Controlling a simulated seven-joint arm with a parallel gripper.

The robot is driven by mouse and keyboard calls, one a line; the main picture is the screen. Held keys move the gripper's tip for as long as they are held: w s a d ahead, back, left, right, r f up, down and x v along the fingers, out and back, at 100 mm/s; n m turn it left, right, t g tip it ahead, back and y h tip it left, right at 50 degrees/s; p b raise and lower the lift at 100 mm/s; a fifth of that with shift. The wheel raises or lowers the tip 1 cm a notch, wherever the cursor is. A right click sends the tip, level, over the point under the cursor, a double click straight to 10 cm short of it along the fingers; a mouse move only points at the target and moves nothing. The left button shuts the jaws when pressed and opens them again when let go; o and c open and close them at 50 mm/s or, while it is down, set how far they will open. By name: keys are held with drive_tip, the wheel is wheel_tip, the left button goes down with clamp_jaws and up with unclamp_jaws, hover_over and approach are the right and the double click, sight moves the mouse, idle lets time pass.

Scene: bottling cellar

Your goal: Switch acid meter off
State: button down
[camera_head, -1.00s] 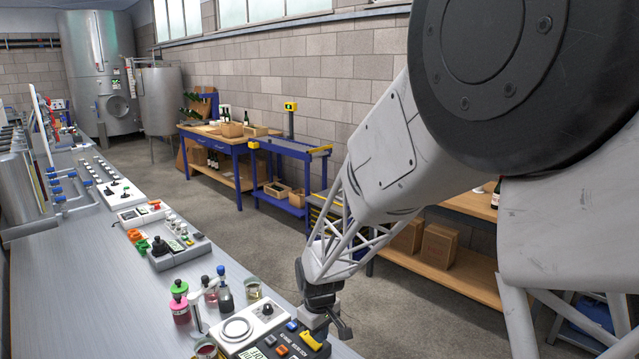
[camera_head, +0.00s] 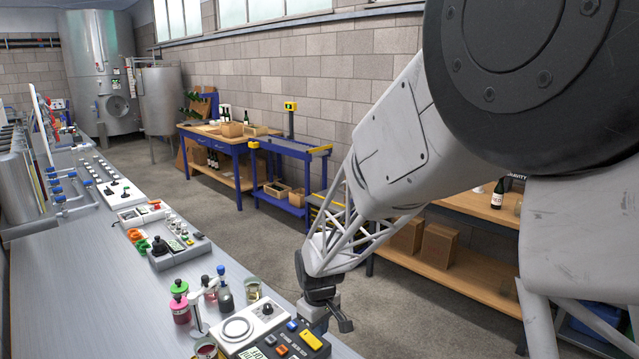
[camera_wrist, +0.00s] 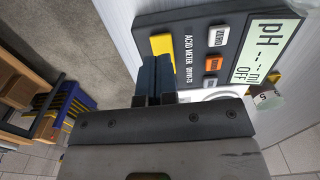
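The acid meter (camera_wrist: 235,55) is a dark panel lettered "ACID METER" in the wrist view. Its display (camera_wrist: 262,50) shows "pH" with dashes and what looks like "OFF". A yellow switch (camera_wrist: 162,43) sits near the panel's edge, with a "ZERO" button (camera_wrist: 219,36) and an orange button (camera_wrist: 213,64) nearer the display. In the head view the meter (camera_head: 270,353) is cut off by the bottom edge, its yellow switch (camera_head: 311,339) visible. My gripper (camera_wrist: 154,62) has its dark blue fingers together, tips close to the yellow switch. I cannot tell whether they touch.
A white stirrer plate (camera_head: 238,328) with a black knob stands beside the meter. Several small bottles, including a pink one (camera_head: 180,309) and a dark one (camera_head: 225,300), and a glass beaker (camera_head: 253,290) stand close by. The bench (camera_head: 75,300) is clear at left.

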drive_tip(key=shift+r, duration=2)
drive_tip(key=s+d+r+m+t, duration=0.1)
drive_tip(key=s+d+r+m, duration=0.4)
drive_tip(key=s+d+r, duration=0.75)
drive_tip(key=s+d+r+m, duration=0.1)
drive_tip(key=s+d+m, duration=0.1)
drive_tip(key=s, duration=0.6)
drive_tip(key=s+d+r+m+t, duration=0.1)
drive_tip(key=s+d, duration=0.3)
drive_tip(key=s, duration=0.5)
drive_tip(key=shift+r+m+t, duration=0.3)
drive_tip(key=shift+r+m, duration=0.3)
drive_tip(key=shift+r, duration=0.1)
